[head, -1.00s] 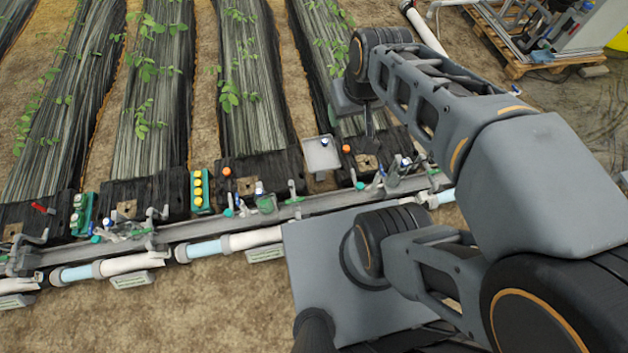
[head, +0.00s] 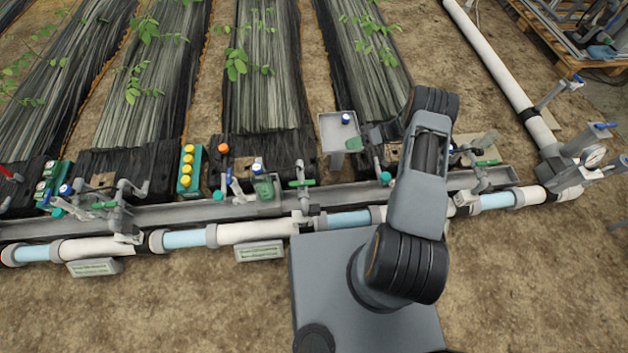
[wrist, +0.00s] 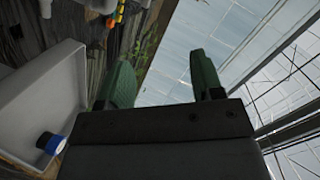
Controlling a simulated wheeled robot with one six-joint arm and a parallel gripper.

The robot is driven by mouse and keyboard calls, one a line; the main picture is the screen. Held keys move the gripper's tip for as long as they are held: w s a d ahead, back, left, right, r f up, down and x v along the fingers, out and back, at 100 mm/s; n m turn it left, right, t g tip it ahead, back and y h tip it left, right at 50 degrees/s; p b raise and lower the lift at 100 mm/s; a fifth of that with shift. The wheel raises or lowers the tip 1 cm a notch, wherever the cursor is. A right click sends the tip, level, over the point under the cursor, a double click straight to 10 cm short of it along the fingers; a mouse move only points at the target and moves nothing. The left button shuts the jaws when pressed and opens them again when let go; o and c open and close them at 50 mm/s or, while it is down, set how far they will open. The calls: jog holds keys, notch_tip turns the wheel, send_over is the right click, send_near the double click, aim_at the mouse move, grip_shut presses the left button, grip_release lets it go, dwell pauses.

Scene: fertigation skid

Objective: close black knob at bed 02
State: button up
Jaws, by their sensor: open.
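I cannot make out a black knob in either view. The bed label plates (head: 260,252) are too small to read, so I cannot tell which bed is 02. My gripper shows in the wrist view (wrist: 165,80) with its two green fingers apart and nothing between them. In the head view my arm reaches up over the manifold, and its end is beside a grey tray (head: 327,128) holding a blue-capped item (head: 346,118). The tray also shows at the left of the wrist view (wrist: 35,105), beside the gripper. My arm hides part of the manifold.
A grey rail (head: 170,217) with valves and pipes runs across in front of the covered plant beds. A yellow-button box (head: 187,167) and an orange knob (head: 223,148) stand left of the tray. A pressure gauge (head: 593,156) is at right. Bare soil lies in front.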

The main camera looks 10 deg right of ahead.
aim_at(312, 170)
notch_tip(312, 170, down, 13)
jog(key=s+t+y+b, duration=0.2)
jog(key=t+y+b, duration=0.1)
jog(key=b, duration=0.1)
jog(key=a+b, duration=0.1)
jog(key=a, duration=1.2)
jog(key=shift+w+f, duration=0.25)
jog(key=shift+w, duration=0.15)
jog(key=shift+c, duration=0.2)
